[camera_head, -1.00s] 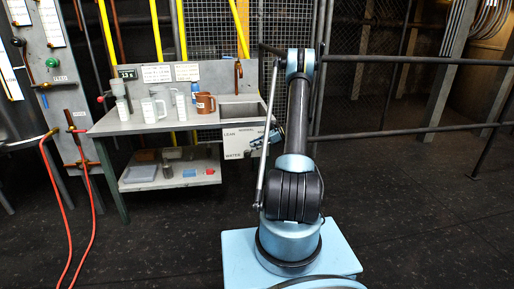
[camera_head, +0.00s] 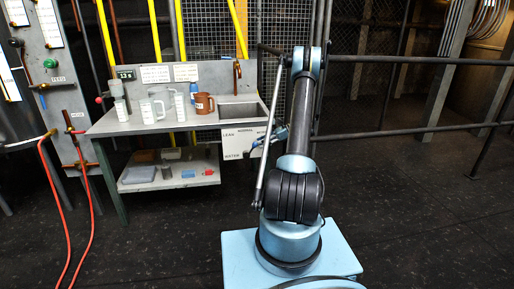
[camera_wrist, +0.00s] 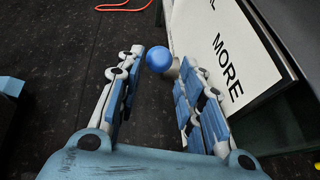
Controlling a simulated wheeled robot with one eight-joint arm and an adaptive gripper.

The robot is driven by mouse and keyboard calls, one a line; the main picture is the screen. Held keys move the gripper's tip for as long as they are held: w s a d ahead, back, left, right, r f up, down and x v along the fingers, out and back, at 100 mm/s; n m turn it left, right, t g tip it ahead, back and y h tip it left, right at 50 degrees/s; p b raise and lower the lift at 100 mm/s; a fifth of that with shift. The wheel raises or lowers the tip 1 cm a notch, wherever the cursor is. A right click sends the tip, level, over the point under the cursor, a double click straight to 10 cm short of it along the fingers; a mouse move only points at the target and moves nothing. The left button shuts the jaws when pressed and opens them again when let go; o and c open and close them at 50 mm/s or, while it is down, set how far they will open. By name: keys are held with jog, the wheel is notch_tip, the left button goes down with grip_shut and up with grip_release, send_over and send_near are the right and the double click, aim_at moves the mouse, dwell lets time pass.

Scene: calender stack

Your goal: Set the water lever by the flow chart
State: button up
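The water lever's plate (camera_head: 233,144), white with the words LEAN, NORMAL and WATER, is on the bench front below the sink. In the wrist view the plate (camera_wrist: 222,45) shows the word MORE. A round blue knob (camera_wrist: 159,60), apparently the lever's, sits near the fingertips, beyond or between them; contact is not clear. My gripper (camera_wrist: 158,68) is open, with a finger on each side of the knob. In the head view my gripper (camera_head: 262,143) is in front of the plate's right part and hides some of it. Two paper charts (camera_head: 155,74) hang above the bench, too small to read.
A lower shelf (camera_head: 138,184) holds small items. Red hoses (camera_head: 66,215) hang at the left. A dark railing (camera_head: 420,132) runs at the right.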

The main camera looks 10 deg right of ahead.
jog(key=v, duration=0.7)
jog(key=s+a+r+n+h, duration=0.3)
jog(key=s+a+r+n, duration=0.3)
jog(key=s+r, duration=0.45)
jog(key=s+a+r+n+h, duration=0.3)
jog(key=s+a+r, duration=0.5)
jog(key=s+r, duration=0.3)
jog(key=s+a+f+n+h, duration=0.2)
jog(key=s+n+h, duration=0.3)
jog(key=s, duration=1.4)
jog(key=s+d+f+n+h, duration=0.1)
jog(key=s+d+f+n, duration=0.2)
jog(key=s, duration=0.9)
notch_tip(320, 180, down, 5)
jog(key=n, duration=0.3)
jog(key=shift+s+d+r+n+t+h, duration=0.15)
jog(key=shift+s+r+n+t+h, duration=0.05)
jog(key=shift+s+n+t+h, duration=0.2)
